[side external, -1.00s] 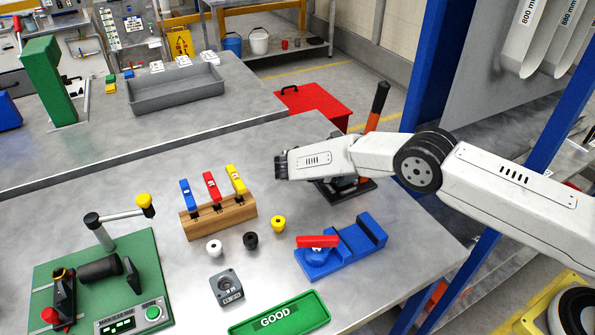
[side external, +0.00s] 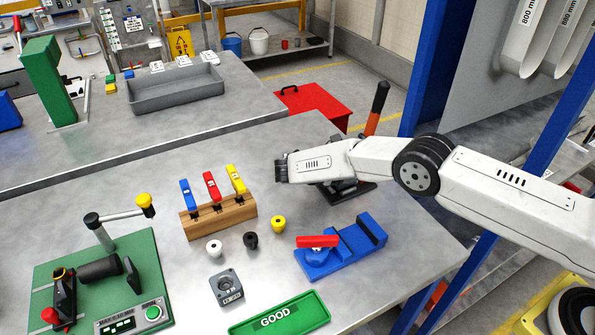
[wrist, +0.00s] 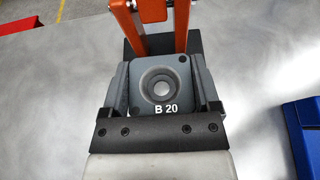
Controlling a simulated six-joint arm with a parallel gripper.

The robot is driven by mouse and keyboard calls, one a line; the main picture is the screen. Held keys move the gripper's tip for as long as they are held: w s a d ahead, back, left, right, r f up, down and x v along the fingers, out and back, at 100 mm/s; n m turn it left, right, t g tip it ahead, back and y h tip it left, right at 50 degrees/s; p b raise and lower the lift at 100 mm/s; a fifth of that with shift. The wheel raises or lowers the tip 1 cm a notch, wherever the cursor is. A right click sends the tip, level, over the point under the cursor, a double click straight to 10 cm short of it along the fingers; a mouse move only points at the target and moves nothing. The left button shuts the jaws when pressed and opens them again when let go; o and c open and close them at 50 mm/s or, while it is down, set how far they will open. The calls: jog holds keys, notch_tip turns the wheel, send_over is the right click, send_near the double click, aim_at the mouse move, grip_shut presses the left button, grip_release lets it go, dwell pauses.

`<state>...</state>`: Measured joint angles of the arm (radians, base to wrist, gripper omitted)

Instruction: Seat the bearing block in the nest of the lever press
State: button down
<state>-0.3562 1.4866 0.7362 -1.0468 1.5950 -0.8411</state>
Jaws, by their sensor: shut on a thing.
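The bearing block (wrist: 188,98) is a grey square with a round bore and the marking "B 20". In the wrist view my gripper (wrist: 162,82) is shut on it, with one jaw along each side. The lever press has two orange uprights (wrist: 181,28) just beyond the block, and a dark base. In the side view the press's black-tipped lever (side external: 378,103) rises behind my arm, and its dark base (side external: 362,190) shows below. My arm hides the jaws, block and nest there. I cannot tell whether the block rests fully in the nest.
Another grey block (side external: 237,295) lies near the green GOOD tray (side external: 300,311). A blue fixture with a red handle (side external: 318,241) stands in front of the press. A wooden rack (side external: 222,218) and small knobs are to the left. A red box (side external: 318,104) is behind.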

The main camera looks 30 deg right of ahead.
jog(key=shift+f, duration=0.45)
dwell(0.6)
grip_release()
jog(key=shift+v, duration=3.85)
jog(key=shift+w+d+r, duration=0.1)
